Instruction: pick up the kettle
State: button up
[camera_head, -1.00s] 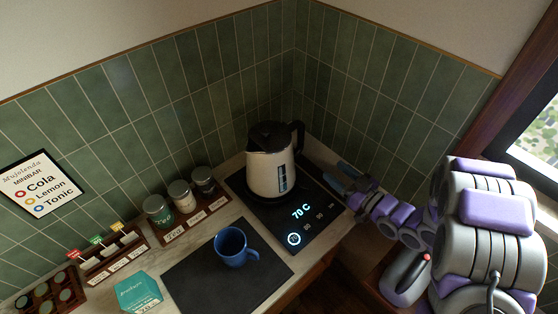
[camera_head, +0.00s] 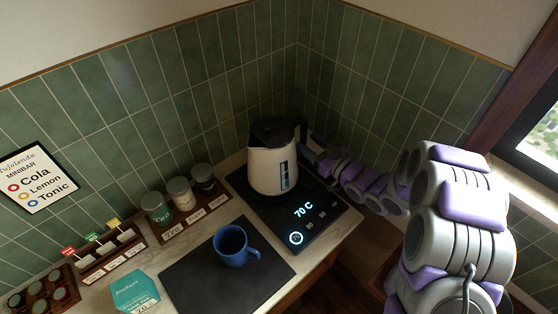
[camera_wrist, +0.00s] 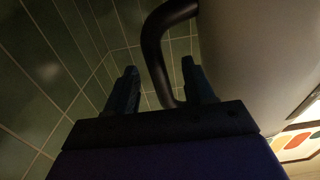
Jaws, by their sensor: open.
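The white kettle (camera_head: 270,168) with a black lid and black handle (camera_head: 301,130) stands upright on the black heating base (camera_head: 328,222), whose display reads 70 C. My gripper (camera_head: 312,146) is at the handle side of the kettle, partly hidden behind my arm. In the wrist view, the two dark fingers of my gripper (camera_wrist: 160,88) are apart, and the black handle (camera_wrist: 152,45) shows between them. The white kettle body (camera_wrist: 255,50) fills the right of that view. I cannot tell whether a finger touches the handle.
A blue mug (camera_head: 231,247) stands on a dark mat (camera_head: 205,285). Several jars (camera_head: 180,192) stand in a wooden rack left of the kettle. Tiled walls (camera_head: 345,80) close in behind the kettle.

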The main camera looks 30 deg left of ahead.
aim_at(306, 138)
jog(key=x, duration=0.2)
jog(key=b+x, duration=0.1)
jog(key=x, duration=0.1)
jog(key=shift+w+r, duration=0.2)
jog(key=shift+d, duration=0.1)
grip_shut()
dwell(1.1)
